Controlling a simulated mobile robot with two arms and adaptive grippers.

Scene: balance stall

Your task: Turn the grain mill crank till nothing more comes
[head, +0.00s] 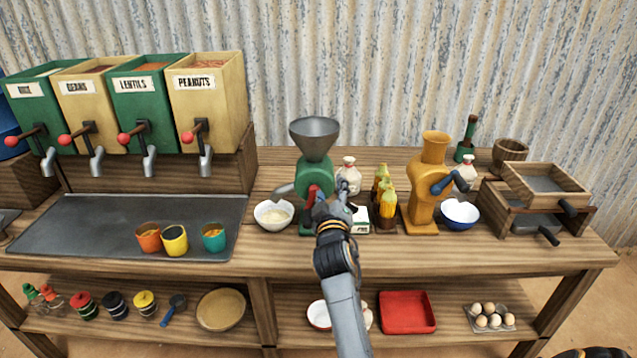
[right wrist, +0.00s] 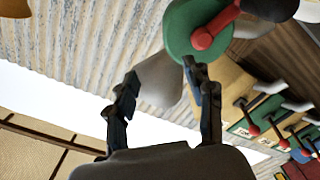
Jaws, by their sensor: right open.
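The green grain mill (head: 314,176) stands on the bench with a grey hopper (head: 314,136) on top. Its red crank handle (head: 311,197) is on the front, partly hidden by my gripper. A white bowl (head: 261,223) with pale meal in it sits at the left, below the mill's grey spout (head: 284,189). My right gripper (head: 332,198) is open beside the crank. In the right wrist view the open fingers (right wrist: 160,75) have the hopper (right wrist: 160,82) behind them, and the red crank (right wrist: 203,39) is near one fingertip; contact cannot be told.
Sieve boxes (head: 540,189) are at far right. Dispensers (head: 206,110) and cups (head: 175,240) are at left.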

